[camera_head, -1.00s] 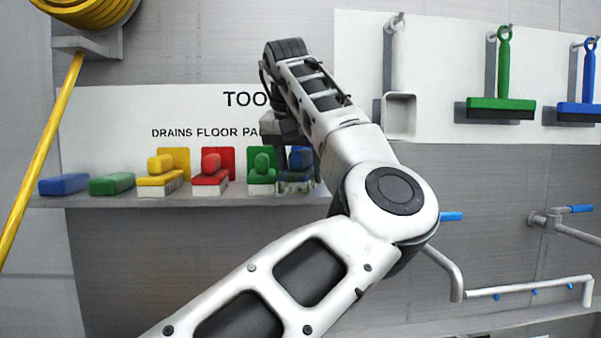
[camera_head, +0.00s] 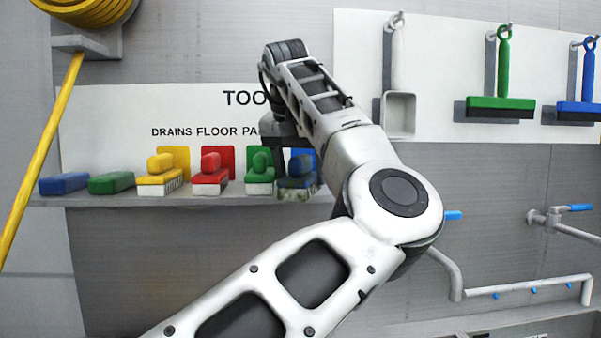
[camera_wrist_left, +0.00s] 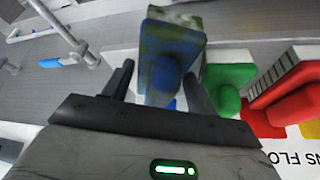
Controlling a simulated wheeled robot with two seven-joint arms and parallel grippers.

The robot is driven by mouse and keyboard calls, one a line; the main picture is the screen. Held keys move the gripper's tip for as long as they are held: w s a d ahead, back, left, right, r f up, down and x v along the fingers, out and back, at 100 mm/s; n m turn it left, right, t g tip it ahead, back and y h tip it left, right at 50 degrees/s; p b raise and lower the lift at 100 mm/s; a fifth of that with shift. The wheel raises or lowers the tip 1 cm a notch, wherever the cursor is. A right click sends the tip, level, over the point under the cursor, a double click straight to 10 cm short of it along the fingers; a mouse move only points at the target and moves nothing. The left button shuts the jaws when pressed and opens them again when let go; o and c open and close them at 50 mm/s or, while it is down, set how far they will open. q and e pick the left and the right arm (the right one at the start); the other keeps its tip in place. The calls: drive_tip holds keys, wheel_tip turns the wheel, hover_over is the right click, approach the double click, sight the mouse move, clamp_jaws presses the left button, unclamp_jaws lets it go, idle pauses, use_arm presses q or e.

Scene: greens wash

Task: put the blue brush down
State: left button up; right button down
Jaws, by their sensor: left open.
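The blue brush (camera_head: 298,174), with dirty, mottled bristles, stands on the wall shelf at the right end of the brush row. In the left wrist view its blue body (camera_wrist_left: 172,45) is stained brown, and its knob-like handle points toward my gripper. My left gripper (camera_wrist_left: 158,72) is open, with one finger on each side of the handle and visible gaps beside it. In the head view my left gripper (camera_head: 288,133) is just above the brush, partly hidden by my own arm. My right gripper is not in view.
Next to it on the shelf (camera_head: 100,199) stand a green brush (camera_head: 260,178), a red brush (camera_head: 210,178) and a yellow brush (camera_head: 160,177). Green and blue blocks lie further left. A white scoop (camera_head: 398,112) and squeegees hang at right, above pipes with blue handles.

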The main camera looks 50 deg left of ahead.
use_arm(q)
drive_tip(key=v, duration=1.1)
drive_tip(key=shift+s+r, duration=0.15)
drive_tip(key=shift+r, duration=0.1)
drive_tip(key=shift+d, duration=0.15)
